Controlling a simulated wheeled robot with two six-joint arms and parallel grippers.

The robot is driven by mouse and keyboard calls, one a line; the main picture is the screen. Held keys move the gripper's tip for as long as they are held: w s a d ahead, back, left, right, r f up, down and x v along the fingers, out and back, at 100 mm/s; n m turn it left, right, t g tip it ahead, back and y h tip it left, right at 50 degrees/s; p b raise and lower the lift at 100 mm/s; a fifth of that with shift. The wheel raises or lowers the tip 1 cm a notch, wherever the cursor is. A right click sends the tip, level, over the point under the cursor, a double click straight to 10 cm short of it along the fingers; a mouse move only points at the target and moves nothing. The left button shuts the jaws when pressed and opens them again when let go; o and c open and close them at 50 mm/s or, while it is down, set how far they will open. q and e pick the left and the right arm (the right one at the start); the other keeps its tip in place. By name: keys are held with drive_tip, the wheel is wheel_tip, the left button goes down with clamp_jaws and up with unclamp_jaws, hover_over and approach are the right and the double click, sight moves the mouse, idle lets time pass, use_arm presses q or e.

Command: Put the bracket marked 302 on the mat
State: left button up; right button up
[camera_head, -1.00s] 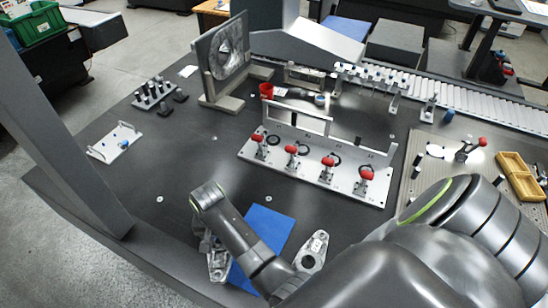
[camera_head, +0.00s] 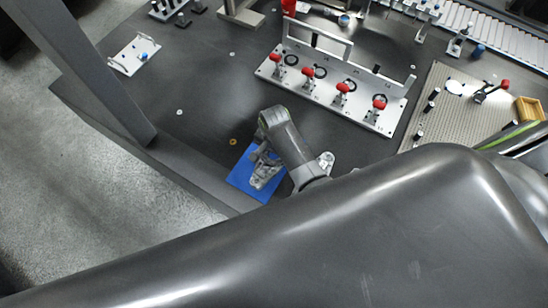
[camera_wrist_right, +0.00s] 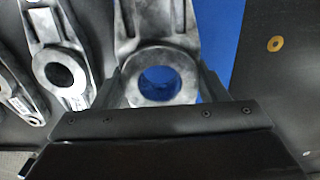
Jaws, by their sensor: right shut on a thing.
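The blue mat (camera_head: 240,180) lies near the table's front edge, and it also shows in the right wrist view (camera_wrist_right: 220,45). My right gripper (camera_head: 262,160) is shut on a grey metal bracket (camera_head: 265,177) over the mat. In the right wrist view this bracket (camera_wrist_right: 150,45) lies between the fingers, with blue showing through its round hole. I cannot tell whether it touches the mat. No number on it is readable. A second bracket (camera_head: 326,159) lies right of the mat, partly hidden by my arm; the wrist view shows brackets at left (camera_wrist_right: 58,50). My left gripper is out of view.
A fixture plate with several red-knobbed clamps (camera_head: 340,95) stands behind the mat. A perforated plate (camera_head: 450,110) is at right and a small white tray (camera_head: 134,54) at back left. A grey beam (camera_head: 90,70) crosses at left. The table left of the mat is clear.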

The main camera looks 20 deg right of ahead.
drive_tip(key=shift+f, duration=2.05)
drive_tip(key=shift+f, duration=0.15)
drive_tip(key=o, duration=1.4)
drive_tip(key=shift+c, duration=0.2)
wheel_tip(320, 180, up, 12)
drive_tip(key=shift+s, duration=0.1)
